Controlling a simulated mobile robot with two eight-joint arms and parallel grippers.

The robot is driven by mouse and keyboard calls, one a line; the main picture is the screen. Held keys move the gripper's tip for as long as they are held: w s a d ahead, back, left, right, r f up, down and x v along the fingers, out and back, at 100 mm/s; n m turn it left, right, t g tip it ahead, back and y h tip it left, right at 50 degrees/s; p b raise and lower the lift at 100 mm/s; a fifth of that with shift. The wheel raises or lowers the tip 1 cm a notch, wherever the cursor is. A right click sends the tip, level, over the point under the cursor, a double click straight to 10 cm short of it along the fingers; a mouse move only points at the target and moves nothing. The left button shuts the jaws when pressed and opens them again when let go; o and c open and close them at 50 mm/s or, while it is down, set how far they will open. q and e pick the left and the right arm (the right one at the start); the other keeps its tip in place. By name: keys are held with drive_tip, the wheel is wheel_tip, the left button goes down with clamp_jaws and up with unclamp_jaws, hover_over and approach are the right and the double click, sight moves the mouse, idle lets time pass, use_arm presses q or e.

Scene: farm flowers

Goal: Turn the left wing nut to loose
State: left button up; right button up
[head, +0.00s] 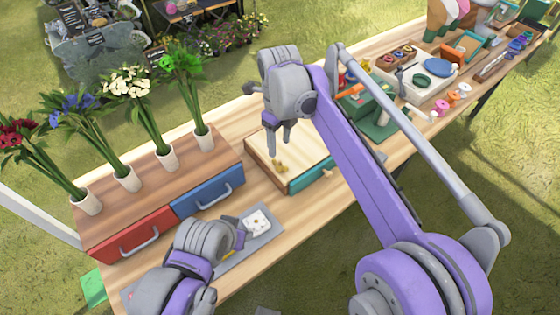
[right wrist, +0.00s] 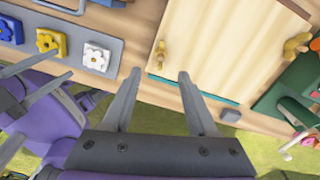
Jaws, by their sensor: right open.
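The flower press, a light wooden board with a teal front edge (head: 312,180), stands on the bench. The left wing nut (right wrist: 161,52) is brass-coloured and sits near the press's left edge. In the head view, a brass wing nut (head: 279,167) shows just below my right gripper (head: 279,147). My right gripper is open and empty, its fingertips (right wrist: 160,75) apart and short of the left wing nut. A second brass wing nut (right wrist: 297,46) is at the press's right side. My left gripper (head: 240,232) is over the grey strip, its fingers apart.
A grey strip (right wrist: 75,45) with flower tiles lies left of the press. Red (head: 130,232) and blue (head: 208,192) drawers carry several flower vases behind it. A green device (head: 375,118) stands right of the press.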

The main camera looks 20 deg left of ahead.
sight(280, 163)
wheel_tip(280, 163, down, 9)
drive_tip(key=shift+w+r+b, duration=0.1)
drive_tip(key=shift+r+b, duration=0.1)
drive_tip(key=shift+b, duration=0.1)
clamp_jaws()
idle(0.3)
